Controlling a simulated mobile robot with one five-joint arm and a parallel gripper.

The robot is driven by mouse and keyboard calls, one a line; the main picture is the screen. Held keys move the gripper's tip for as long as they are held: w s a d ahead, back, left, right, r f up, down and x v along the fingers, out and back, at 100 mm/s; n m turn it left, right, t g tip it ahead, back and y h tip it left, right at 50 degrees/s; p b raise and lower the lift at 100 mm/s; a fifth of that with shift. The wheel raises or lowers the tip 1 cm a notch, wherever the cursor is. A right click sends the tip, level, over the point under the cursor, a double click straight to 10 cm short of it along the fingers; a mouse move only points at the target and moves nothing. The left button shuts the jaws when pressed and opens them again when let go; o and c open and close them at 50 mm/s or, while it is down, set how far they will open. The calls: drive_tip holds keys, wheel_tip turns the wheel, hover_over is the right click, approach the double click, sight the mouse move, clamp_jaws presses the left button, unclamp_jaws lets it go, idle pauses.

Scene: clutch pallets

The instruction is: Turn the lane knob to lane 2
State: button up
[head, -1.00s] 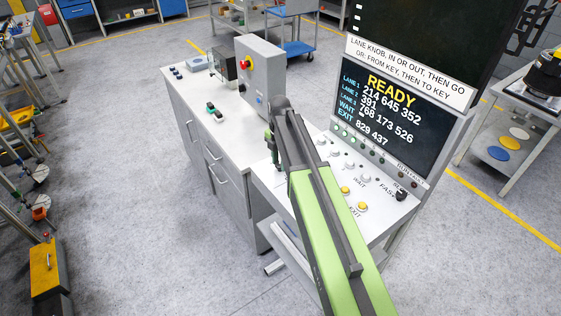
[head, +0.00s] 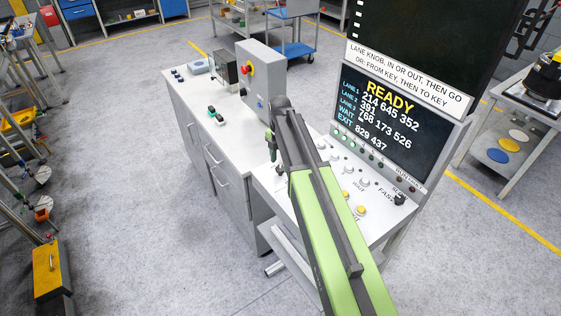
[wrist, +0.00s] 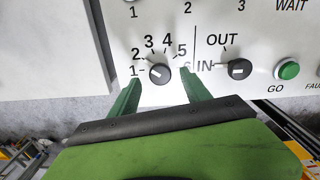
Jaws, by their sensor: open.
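The lane knob (wrist: 159,73) is a small dark round knob with a white mark, ringed by the numbers 1 to 6, in the wrist view. Its mark seems to point left, towards 1, but it is small. My gripper (wrist: 161,82) is open, with one green finger on each side of the knob and visible gaps to it. Its height above the panel is unclear. The right finger covers part of the 6. In the head view my gripper (head: 270,146) is over the left part of the console; the knob cannot be made out there.
An IN/OUT knob (wrist: 239,68) stands close right of the right finger, its mark towards IN. The green GO button (wrist: 288,69) is farther right. The screen (head: 388,118) reads READY behind the panel. A grey box with a red button (head: 262,82) stands behind my gripper.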

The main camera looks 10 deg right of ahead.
sight(280, 168)
wheel_tip(280, 168, up, 15)
drive_tip(key=p, duration=1.3)
drive_tip(key=shift+p, duration=0.3)
